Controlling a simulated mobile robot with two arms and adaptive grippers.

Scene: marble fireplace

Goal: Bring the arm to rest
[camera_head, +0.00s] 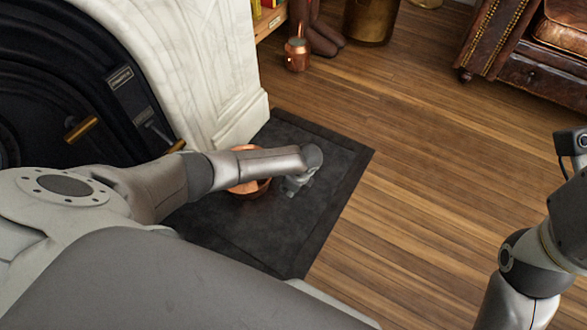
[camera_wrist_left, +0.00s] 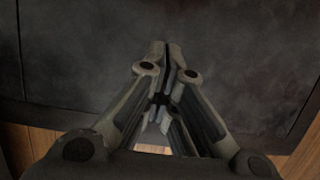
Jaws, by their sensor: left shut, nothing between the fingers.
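My left arm (camera_head: 255,163) reaches from the left across the dark hearth slab (camera_head: 330,160). My left gripper (camera_head: 292,187) points down over the slab, small and partly hidden by the wrist in the head view. In the left wrist view the left gripper's fingertips (camera_wrist_left: 166,48) are together with nothing between them, above the dark slab surface (camera_wrist_left: 90,60). My right arm (camera_head: 530,265) shows at the right edge, over the wood floor. Its gripper is out of view.
A copper bowl (camera_head: 250,187) on the slab is partly hidden by my left arm. The white marble surround (camera_head: 215,60) stands close behind the arm. A copper mug (camera_head: 297,54) and a leather armchair (camera_head: 530,50) are farther back. The wood floor (camera_head: 430,150) between is clear.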

